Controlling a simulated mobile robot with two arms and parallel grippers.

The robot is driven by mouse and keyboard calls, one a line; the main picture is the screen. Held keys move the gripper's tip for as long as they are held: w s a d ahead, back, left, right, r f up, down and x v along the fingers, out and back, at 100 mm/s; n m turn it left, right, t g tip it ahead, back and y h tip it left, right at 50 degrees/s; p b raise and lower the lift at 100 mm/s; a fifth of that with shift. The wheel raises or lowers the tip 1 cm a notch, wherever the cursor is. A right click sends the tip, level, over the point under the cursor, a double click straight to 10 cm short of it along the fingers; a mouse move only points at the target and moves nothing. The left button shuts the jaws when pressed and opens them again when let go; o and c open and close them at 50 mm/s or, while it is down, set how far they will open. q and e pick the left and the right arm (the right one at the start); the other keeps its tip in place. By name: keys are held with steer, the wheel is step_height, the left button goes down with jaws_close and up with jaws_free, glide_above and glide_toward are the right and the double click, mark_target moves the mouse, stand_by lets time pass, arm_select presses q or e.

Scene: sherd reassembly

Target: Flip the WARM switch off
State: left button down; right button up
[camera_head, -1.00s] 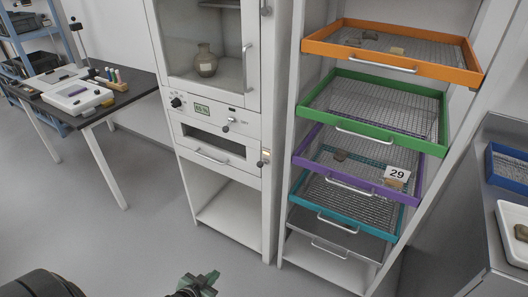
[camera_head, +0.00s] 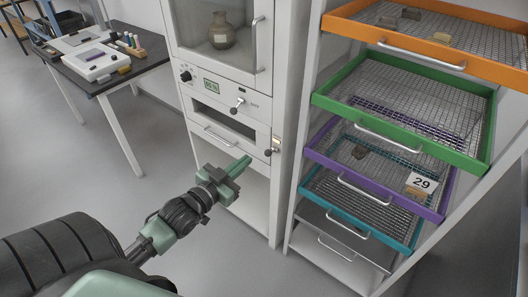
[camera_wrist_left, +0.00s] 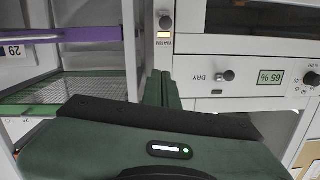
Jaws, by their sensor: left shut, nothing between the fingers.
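The WARM switch shows in the left wrist view as a dark round-tipped lever (camera_wrist_left: 165,22) beside a glowing amber lamp and the label WARM. In the head view the WARM switch (camera_head: 268,153) sits on the right post of the white cabinet, beside the lower drawer. My left gripper (camera_head: 243,163) is shut and empty, in front of the cabinet, below and left of the switch and apart from it. Its closed green fingers (camera_wrist_left: 160,88) point towards the WARM label in the wrist view. My right gripper is not in view.
A second lever, marked DRY (camera_wrist_left: 228,76), and a display (camera_wrist_left: 270,77) reading 65 % are on the same cabinet. A drawer handle (camera_head: 221,137) is left of the gripper. Colored-frame mesh trays, including a purple one (camera_head: 320,157), project from the rack at right.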

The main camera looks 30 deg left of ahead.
arm_select(q)
glide_above(271, 152)
steer(key=s, duration=0.3)
steer(key=shift+s+a+f, duration=0.1)
steer(key=shift+a+f, duration=0.1)
steer(key=shift+f, duration=1.05)
steer(key=shift+s+a+f, duration=0.1)
steer(key=shift+a+f, duration=0.05)
steer(key=shift+f, duration=1.05)
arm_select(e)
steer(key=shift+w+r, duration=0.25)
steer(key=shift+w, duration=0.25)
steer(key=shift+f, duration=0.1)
